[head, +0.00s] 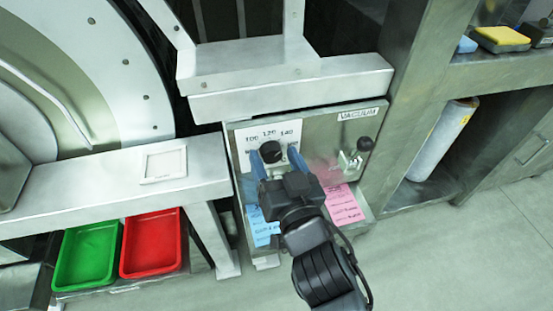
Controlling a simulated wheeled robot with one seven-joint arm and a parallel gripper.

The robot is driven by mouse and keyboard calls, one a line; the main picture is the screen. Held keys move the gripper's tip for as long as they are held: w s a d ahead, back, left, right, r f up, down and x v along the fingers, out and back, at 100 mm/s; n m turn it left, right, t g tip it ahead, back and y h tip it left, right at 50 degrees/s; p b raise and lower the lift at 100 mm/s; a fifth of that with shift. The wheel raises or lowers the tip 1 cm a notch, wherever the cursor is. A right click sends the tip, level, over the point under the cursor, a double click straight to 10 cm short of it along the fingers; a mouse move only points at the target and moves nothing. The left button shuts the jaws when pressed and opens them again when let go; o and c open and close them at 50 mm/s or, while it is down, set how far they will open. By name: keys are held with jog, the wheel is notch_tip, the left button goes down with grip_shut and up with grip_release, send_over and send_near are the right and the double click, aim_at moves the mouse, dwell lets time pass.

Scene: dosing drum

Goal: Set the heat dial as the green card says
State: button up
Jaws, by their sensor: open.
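The heat dial (270,150) is a black round knob on a white scale plate (288,127), with 100, 120 and 140 readable above it. Its pointer position cannot be made out. My gripper (275,158) is open, its blue fingers at the left and right of the dial in the picture; whether they touch it I cannot tell. My gripper and wrist hide the lower part of the plate. Below the panel lie a blue card (265,230) and a pink card (343,204) with small, unreadable writing. I see no green card; my arm hides the space between these two.
A lever with a black ball (363,144) sits right of the dial under a VACUUM label (358,113). A metal ledge (290,88) overhangs the panel. Green (88,256) and red (152,244) trays stand lower left. A shelf (490,80) is at right.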

jog(key=shift+c, duration=0.2)
jog(key=c, duration=1)
jog(key=shift+n, duration=0.3)
jog(key=n+p, duration=0.2)
jog(key=shift+r+n, duration=0.15)
jog(key=shift+n, duration=0.25)
jog(key=n+p, duration=0.1)
jog(key=n, duration=0.1)
jog(key=n+p, duration=0.1)
jog(key=n, duration=0.2)
jog(key=shift+a+g+h, duration=0.15)
jog(key=shift+g+h, duration=0.15)
jog(key=n+p, duration=0.1)
jog(key=n, duration=0.3)
jog(key=shift+a, duration=0.1)
jog(key=n, duration=0.2)
jog(key=n+p, duration=0.1)
jog(key=n, duration=0.1)
jog(key=shift+s+f+h, duration=0.1)
jog(key=shift+f+h, duration=0.1)
jog(key=shift+h, duration=0.2)
jog(key=shift+n, duration=0.4)
